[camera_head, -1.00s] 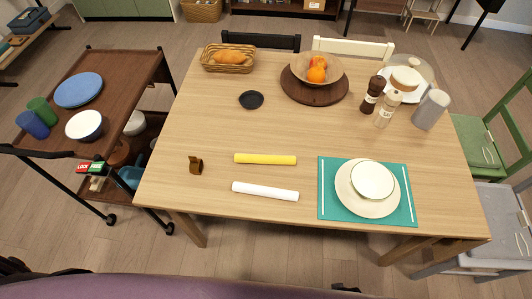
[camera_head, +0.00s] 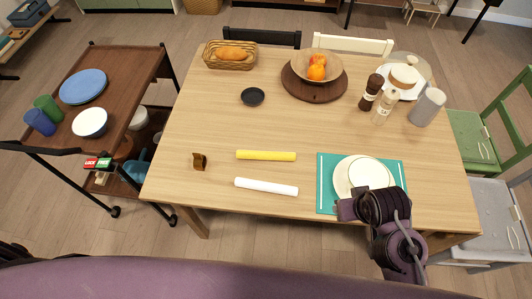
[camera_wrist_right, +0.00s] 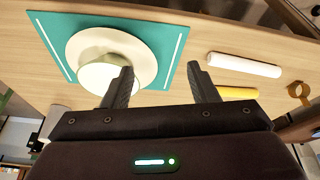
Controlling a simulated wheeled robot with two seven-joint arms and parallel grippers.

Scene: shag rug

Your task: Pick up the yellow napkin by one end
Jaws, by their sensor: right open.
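The yellow napkin (camera_head: 266,155) is rolled into a long thin shape and lies flat near the middle of the table. A similar white roll (camera_head: 266,187) lies in front of it. In the right wrist view, the yellow napkin (camera_wrist_right: 237,93) is partly hidden behind my right finger, and the white roll (camera_wrist_right: 244,65) is in full view. My right gripper (camera_wrist_right: 160,85) is open and empty. In the head view my right arm reaches over the front of the teal placemat, to the right of the napkin; its fingertips are not clear there. My left gripper is not in view.
A brown napkin ring (camera_head: 199,161) lies left of the napkin. A black dish (camera_head: 252,97), bread basket (camera_head: 229,55) and fruit bowl (camera_head: 317,66) stand farther back. The table between is clear.

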